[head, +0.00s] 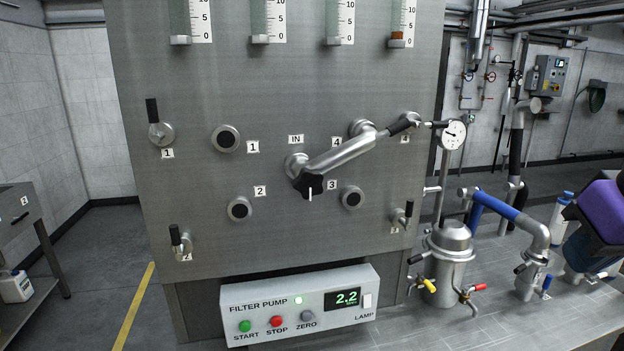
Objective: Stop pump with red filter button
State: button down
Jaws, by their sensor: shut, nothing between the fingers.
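The filter pump box (239,309) is a pale grey control box below the big steel panel, at bottom centre in the head view. Its red STOP button (277,321) sits between the green START button (245,326) and the grey ZERO button (307,317). Nothing covers the red button. The green display (346,298) reads 2.2. A white lamp switch (367,301) is at the box's right end. My gripper's fingers do not show. A dark and purple part at the right edge may be my arm.
The steel panel (220,90) rises behind the box with knobs, ports and a swing pipe (340,155). A metal filter vessel (449,262) with a gauge (454,134) and yellow and red handles stands right of the box. Pipes and a bottle (561,222) stand farther right.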

aim_at(276, 321)
jog(key=i+l+u, duration=0.15)
jog(key=l+u, duration=0.35)
jog(key=l, duration=0.85)
jog(key=k+l+u, duration=0.1)
jog(key=l+u, duration=0.35)
jog(key=l, duration=0.9)
